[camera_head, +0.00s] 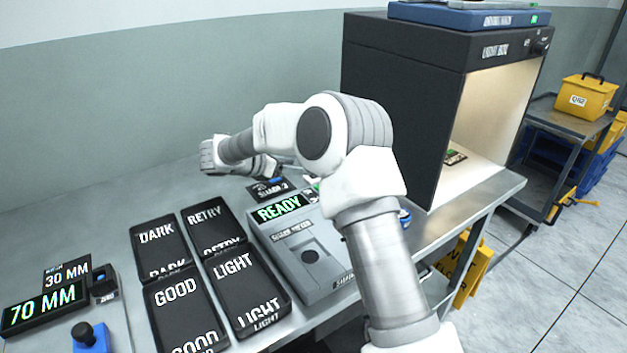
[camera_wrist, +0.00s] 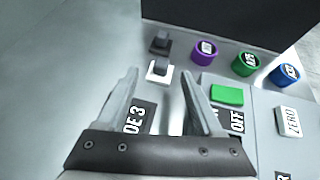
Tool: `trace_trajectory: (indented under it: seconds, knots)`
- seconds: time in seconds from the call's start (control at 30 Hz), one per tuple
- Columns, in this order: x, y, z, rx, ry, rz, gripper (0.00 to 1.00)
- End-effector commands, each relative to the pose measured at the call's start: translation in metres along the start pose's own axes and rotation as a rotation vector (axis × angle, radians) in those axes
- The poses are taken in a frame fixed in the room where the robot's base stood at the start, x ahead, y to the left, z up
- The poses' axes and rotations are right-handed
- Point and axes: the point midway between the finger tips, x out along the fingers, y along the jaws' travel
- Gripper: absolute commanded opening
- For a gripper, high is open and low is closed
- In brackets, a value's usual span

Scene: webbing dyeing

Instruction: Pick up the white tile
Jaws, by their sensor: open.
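The white tile (camera_wrist: 151,76) is a small square with a dark block on top. In the wrist view it lies on the grey surface, between and just beyond my fingertips. My gripper (camera_wrist: 159,82) is open, one finger on each side of the tile in the picture, with nothing held. I cannot tell how high the fingertips are above it. In the head view my arm reaches over the bench and hides the tile.
A similar dark block (camera_wrist: 160,41) stands just beyond the tile. Purple (camera_wrist: 205,52), green (camera_wrist: 245,65) and blue (camera_wrist: 284,75) round pieces stand to the right, near a green button (camera_wrist: 227,95). Labelled black trays (camera_head: 159,248) and a large light box (camera_head: 400,110) flank the READY device (camera_head: 300,250).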

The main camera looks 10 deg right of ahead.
Motion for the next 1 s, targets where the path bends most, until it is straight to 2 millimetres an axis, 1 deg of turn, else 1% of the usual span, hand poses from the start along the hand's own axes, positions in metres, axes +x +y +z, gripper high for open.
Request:
trace_trajectory:
  seconds: [0.03, 0.23, 0.43, 0.53, 0.63, 0.83, 0.87, 1.0]
  knots:
    - [0.006, 0.000, -0.001, 0.001, 0.001, -0.001, 0.68]
    - [0.018, -0.001, -0.002, 0.001, 0.001, -0.001, 0.68]
    - [0.048, -0.005, -0.008, 0.002, 0.003, -0.003, 0.68]
    - [0.059, -0.005, -0.006, 0.003, 0.001, -0.002, 0.68]
    - [0.064, -0.004, -0.006, 0.001, 0.000, 0.000, 0.68]
    - [0.064, -0.004, -0.005, 0.001, 0.000, 0.001, 0.68]
    - [0.064, -0.004, -0.005, 0.001, 0.000, 0.001, 0.66]
    - [0.064, -0.004, -0.005, 0.001, 0.000, 0.000, 0.41]
